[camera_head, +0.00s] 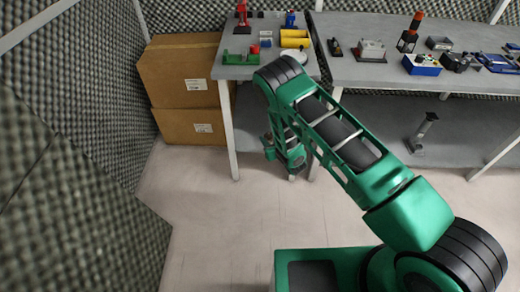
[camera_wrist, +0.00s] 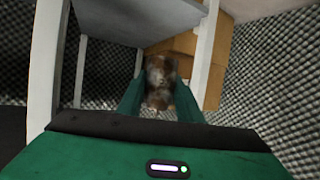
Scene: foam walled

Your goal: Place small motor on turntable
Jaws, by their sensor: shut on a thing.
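My gripper (camera_wrist: 160,100) is shut on a small brown and grey motor (camera_wrist: 160,78), which sits between the two green fingers in the wrist view. In the head view my arm hangs down in front of the left table, and the gripper end (camera_head: 287,158) is below the table top; the motor cannot be made out there. A pale round disc, which looks like the turntable (camera_head: 297,56), lies on the left table near its front right, partly hidden behind my arm.
The left table (camera_head: 228,72) also bears a yellow bin (camera_head: 294,38), a green fixture (camera_head: 240,58), a red tool (camera_head: 242,18) and a blue one (camera_head: 290,19). A long table (camera_head: 370,78) with several parts stands right. Cardboard boxes (camera_head: 180,75) stand left. Foam walls surround; the floor (camera_head: 240,215) is clear.

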